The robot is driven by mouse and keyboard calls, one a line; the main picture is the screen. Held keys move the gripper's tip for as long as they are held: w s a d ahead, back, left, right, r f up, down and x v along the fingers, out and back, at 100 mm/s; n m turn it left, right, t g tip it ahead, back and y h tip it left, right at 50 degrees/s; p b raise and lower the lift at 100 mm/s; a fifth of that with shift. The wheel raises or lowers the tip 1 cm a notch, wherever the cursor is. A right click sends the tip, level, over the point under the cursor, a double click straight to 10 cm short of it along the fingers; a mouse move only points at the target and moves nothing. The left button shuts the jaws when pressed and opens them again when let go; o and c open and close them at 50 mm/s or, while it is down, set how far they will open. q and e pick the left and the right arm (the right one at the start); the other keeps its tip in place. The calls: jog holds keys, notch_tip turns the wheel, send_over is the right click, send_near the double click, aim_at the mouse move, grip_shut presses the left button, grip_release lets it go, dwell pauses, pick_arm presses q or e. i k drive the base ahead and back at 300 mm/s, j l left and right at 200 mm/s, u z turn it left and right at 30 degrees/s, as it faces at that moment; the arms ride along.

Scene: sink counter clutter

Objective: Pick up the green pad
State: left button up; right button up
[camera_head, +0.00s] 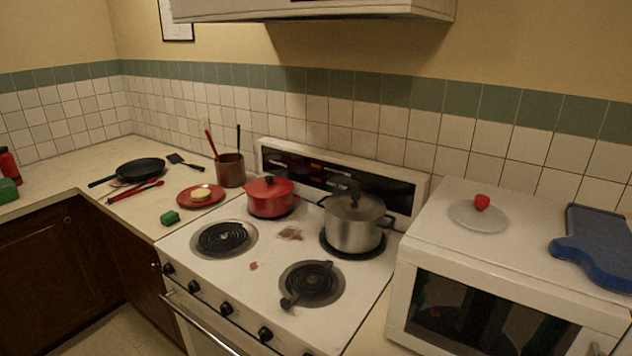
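A small green pad (169,217) lies on the pale counter, near its front edge and just left of the stove. It is in front of a red plate (216,192). A second green item (8,190) stands at the far left edge of the view, partly cut off, beside a red bottle; I cannot tell if it is also a pad. Neither of my grippers shows in the head view.
The white stove (262,258) holds a red pot (270,198) and a steel pot (352,226). A black pan (141,169), red utensils (134,191) and a utensil crock (230,171) stand on the left counter. A white microwave (450,222) is at right.

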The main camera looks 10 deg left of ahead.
aim_at(169, 219)
jog(key=u, duration=1.3)
